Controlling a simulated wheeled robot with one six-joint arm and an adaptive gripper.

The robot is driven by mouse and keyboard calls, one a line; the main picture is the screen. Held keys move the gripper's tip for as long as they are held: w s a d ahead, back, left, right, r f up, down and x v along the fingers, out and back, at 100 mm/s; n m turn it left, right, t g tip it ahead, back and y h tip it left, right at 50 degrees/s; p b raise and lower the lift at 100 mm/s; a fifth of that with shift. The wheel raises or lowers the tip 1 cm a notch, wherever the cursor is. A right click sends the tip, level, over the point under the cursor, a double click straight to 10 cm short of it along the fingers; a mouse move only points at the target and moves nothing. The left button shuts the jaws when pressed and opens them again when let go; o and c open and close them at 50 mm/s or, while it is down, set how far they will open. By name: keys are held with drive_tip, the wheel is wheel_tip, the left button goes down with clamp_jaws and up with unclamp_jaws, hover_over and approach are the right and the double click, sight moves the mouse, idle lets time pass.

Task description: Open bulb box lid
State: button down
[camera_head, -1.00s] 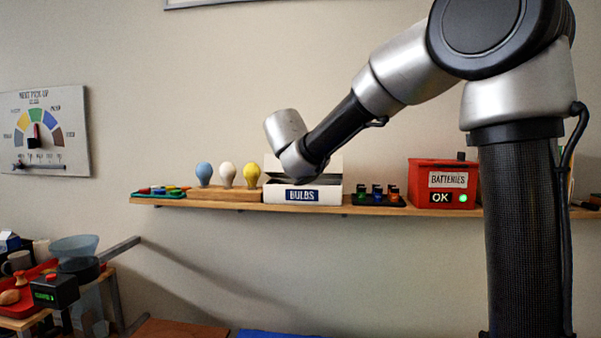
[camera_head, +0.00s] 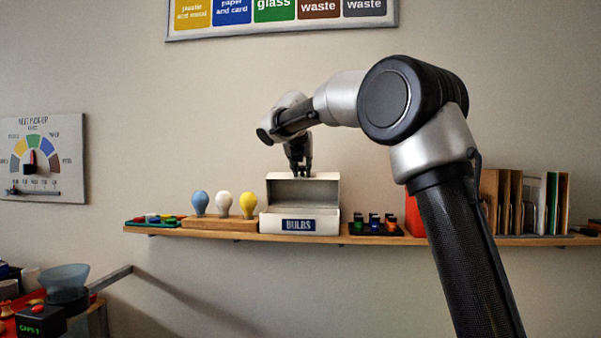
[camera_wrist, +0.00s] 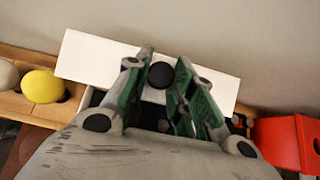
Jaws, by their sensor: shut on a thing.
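The white bulb box (camera_head: 273,223) stands on the wall shelf with a blue "BULBS" label on its front. Its lid (camera_head: 318,190) stands raised, about upright, at the back of the box, so the box is open in front. In the wrist view the white lid (camera_wrist: 92,60) spans behind my fingers. My gripper (camera_head: 301,173) is at the lid's top edge, pointing down. In the wrist view my gripper (camera_wrist: 163,62) has a round black knob (camera_wrist: 161,75) between its fingers, and it is shut on that knob. The inside of the box is mostly hidden.
A wooden holder (camera_head: 215,223) with blue, white and yellow bulbs stands left of the box. A black tray (camera_head: 376,230) of small coloured parts is on its right. A red box (camera_head: 414,222) and upright boards (camera_head: 517,200) are farther right.

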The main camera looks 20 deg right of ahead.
drive_tip(key=shift+w+d+r, duration=0.2)
drive_tip(key=shift+w+d, duration=0.1)
drive_tip(key=shift+w, duration=0.4)
drive_tip(key=shift+w+d+r, duration=0.15)
drive_tip(key=shift+w+d, duration=0.1)
drive_tip(key=shift+w, duration=0.4)
drive_tip(key=shift+w+d+r, duration=0.15)
drive_tip(key=shift+w, duration=0.15)
drive_tip(key=c, duration=1.5)
unclamp_jaws()
drive_tip(key=shift+w+d, duration=0.1)
drive_tip(key=o, duration=0.3)
drive_tip(key=shift+w+d, duration=0.1)
drive_tip(key=shift+w, duration=0.05)
drive_tip(key=shift+f, duration=0.25)
drive_tip(key=v, duration=1.2)
